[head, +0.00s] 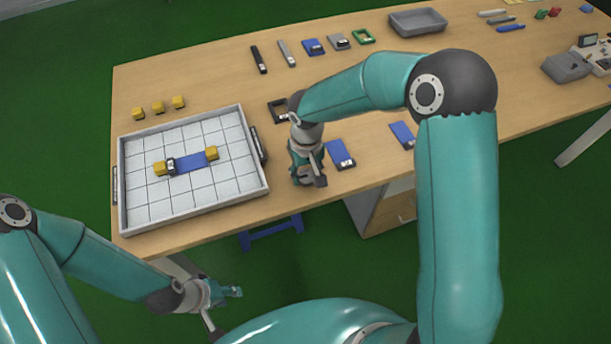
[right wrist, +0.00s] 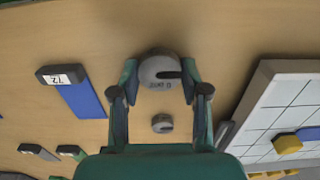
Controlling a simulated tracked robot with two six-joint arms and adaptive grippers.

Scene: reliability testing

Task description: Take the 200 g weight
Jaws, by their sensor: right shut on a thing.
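The grey, round, slotted weight (right wrist: 160,70) is between the fingertips of my right gripper (right wrist: 158,82) in the right wrist view. Both fingers touch its sides. Its label is upside down and hard to read. A smaller grey weight (right wrist: 162,123) stands on the table nearer the gripper's palm. In the head view my right gripper (head: 306,178) is low over the table, right of the tray, and hides both weights. My left gripper (head: 226,292) is in front of the table, away from the weights; its finger opening is unclear.
A white gridded tray (head: 140,215) stands left of my right gripper, holding a blue strip (head: 190,162) with yellow blocks. A blue plate (head: 340,153) lies close on the right, and a black frame (head: 277,112) lies behind. Several small tools line the back.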

